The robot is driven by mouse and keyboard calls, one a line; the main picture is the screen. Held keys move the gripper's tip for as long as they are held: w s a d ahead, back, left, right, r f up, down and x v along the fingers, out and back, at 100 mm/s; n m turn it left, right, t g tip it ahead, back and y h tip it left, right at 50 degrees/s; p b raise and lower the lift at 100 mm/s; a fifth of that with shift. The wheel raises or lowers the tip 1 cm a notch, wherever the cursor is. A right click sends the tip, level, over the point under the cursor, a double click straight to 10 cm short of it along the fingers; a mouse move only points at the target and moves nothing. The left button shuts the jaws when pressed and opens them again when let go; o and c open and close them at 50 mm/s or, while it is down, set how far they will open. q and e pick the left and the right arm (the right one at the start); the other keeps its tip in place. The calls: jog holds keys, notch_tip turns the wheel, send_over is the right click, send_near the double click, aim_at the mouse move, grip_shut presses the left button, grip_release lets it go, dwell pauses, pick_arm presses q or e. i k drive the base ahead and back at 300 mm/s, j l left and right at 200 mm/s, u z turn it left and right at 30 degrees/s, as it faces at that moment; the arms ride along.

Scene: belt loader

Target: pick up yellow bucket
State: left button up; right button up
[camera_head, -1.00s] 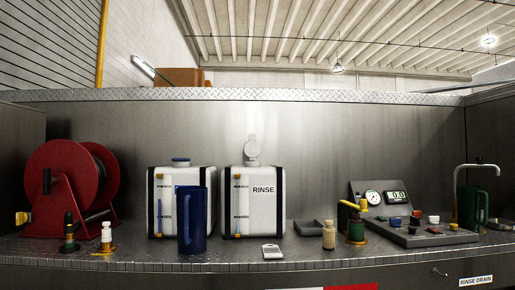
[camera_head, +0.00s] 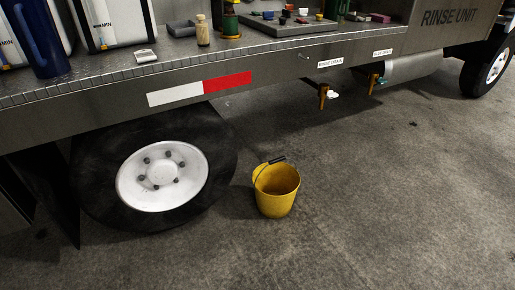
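The yellow bucket (camera_head: 276,196) stands upright on the concrete floor, right of the truck wheel and below the edge of the metal deck. Its dark handle (camera_head: 270,161) rests over the back left of the rim. The bucket looks empty, though its bottom is only partly visible. Neither of my grippers shows in the head view.
A truck wheel (camera_head: 160,176) stands close to the left of the bucket. The metal deck (camera_head: 200,72) overhangs behind it. Two drain valves (camera_head: 325,95) (camera_head: 374,82) hang below the deck. A blue pitcher (camera_head: 41,42) stands on the deck. The floor (camera_head: 400,200) to the right is clear.

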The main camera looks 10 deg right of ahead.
aim_at(276, 182)
jog(key=i+l+u, duration=0.1)
jog(key=i+l, duration=0.2)
jog(key=i+l+u, duration=0.1)
jog(key=i+l, duration=0.2)
jog(key=l, duration=0.15)
jog(key=i+l, duration=0.3)
jog(key=i+l+u, duration=0.15)
jog(key=l, duration=0.35)
jog(key=i+l+u, duration=0.1)
jog(key=i+l, duration=0.3)
